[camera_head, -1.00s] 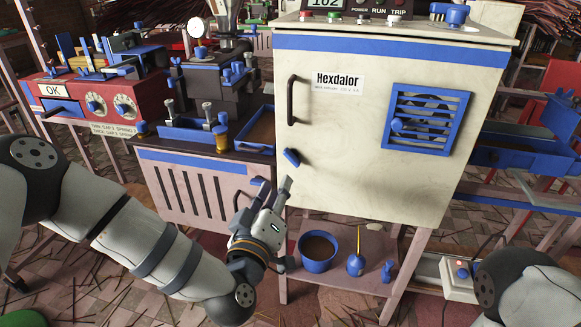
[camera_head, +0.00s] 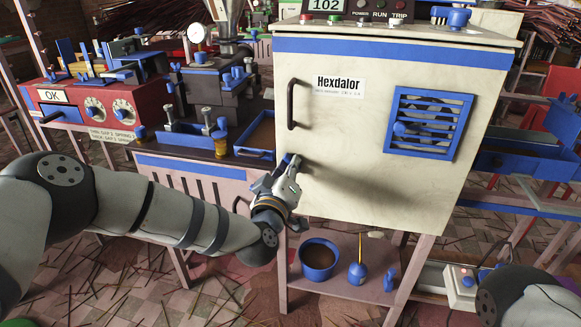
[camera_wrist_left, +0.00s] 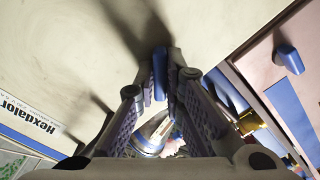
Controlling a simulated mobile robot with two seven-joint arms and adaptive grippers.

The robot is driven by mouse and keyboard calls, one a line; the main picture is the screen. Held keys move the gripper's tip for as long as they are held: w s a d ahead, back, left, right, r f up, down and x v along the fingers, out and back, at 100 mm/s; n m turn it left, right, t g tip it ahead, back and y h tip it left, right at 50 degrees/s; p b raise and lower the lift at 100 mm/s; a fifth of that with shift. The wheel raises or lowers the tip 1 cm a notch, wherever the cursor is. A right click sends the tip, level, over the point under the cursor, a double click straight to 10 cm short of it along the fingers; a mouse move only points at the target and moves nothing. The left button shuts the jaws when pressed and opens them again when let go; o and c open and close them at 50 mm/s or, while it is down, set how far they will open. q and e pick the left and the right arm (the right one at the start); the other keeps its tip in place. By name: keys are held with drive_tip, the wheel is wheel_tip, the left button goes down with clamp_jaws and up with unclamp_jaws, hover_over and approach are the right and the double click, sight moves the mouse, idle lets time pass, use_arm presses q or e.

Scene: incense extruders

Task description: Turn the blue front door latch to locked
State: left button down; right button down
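The blue front door latch (camera_head: 287,159) is on the left edge of the pale Hexdalor cabinet door (camera_head: 350,170), below the dark handle (camera_head: 291,104). My left gripper (camera_head: 292,164) is at the latch and covers most of it in the head view. In the left wrist view the blue latch (camera_wrist_left: 159,82) stands between the two fingertips of my left gripper (camera_wrist_left: 160,72), which are close against its sides. The fingers look shut on it. The latch's exact angle on the door is hard to tell. My right gripper is not in view.
A blue louvred vent (camera_head: 430,124) is on the door's right half. Below the cabinet, a shelf holds a blue bowl (camera_head: 318,262) and a small blue pot (camera_head: 357,273). A workbench with a blue tray (camera_head: 253,152) stands close on the left.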

use_arm(q)
drive_tip(key=shift+m, duration=0.3)
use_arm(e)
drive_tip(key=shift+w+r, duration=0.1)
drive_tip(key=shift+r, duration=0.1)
use_arm(q)
drive_tip(key=shift+m+p, duration=1.75)
drive_tip(key=shift+m, duration=4.25)
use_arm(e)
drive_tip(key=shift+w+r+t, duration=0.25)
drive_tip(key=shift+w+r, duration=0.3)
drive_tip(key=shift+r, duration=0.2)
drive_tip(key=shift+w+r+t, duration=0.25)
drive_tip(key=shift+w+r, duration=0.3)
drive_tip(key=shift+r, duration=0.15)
use_arm(q)
drive_tip(key=c, duration=1.7)
unclamp_jaws()
drive_tip(key=shift+s, duration=0.1)
